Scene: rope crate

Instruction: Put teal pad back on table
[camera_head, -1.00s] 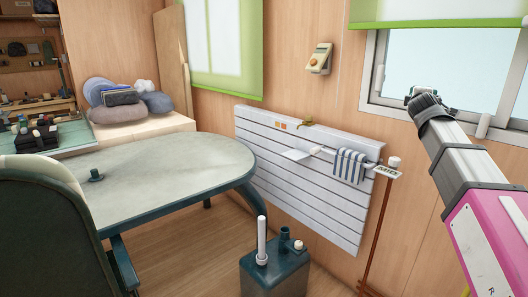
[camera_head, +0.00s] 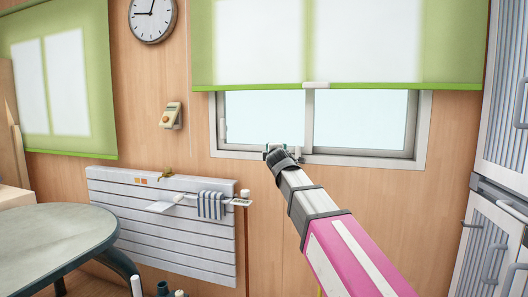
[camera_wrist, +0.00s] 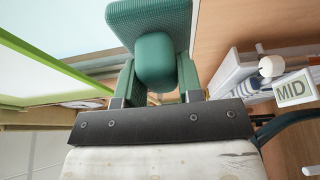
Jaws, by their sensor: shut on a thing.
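The teal pad (camera_wrist: 150,20) shows in the wrist view as a ribbed square plate with a rounded knob. My gripper (camera_wrist: 155,80) is shut on that knob, one finger on each side. In the head view my gripper (camera_head: 272,150) is far out on the arm, in front of the window sill; the pad there is too small to make out well. The table (camera_head: 50,240) has a pale rounded top and stands at the lower left, well to the left of and below my gripper. Its left part is outside the picture.
A white slatted radiator (camera_head: 150,225) hangs on the wall right of the table, with a striped cloth (camera_head: 211,205) on its rail. A MID sign (camera_wrist: 294,90) shows in the wrist view. The window (camera_head: 320,122) is behind my arm. Tall cabinets (camera_head: 500,130) stand at the right.

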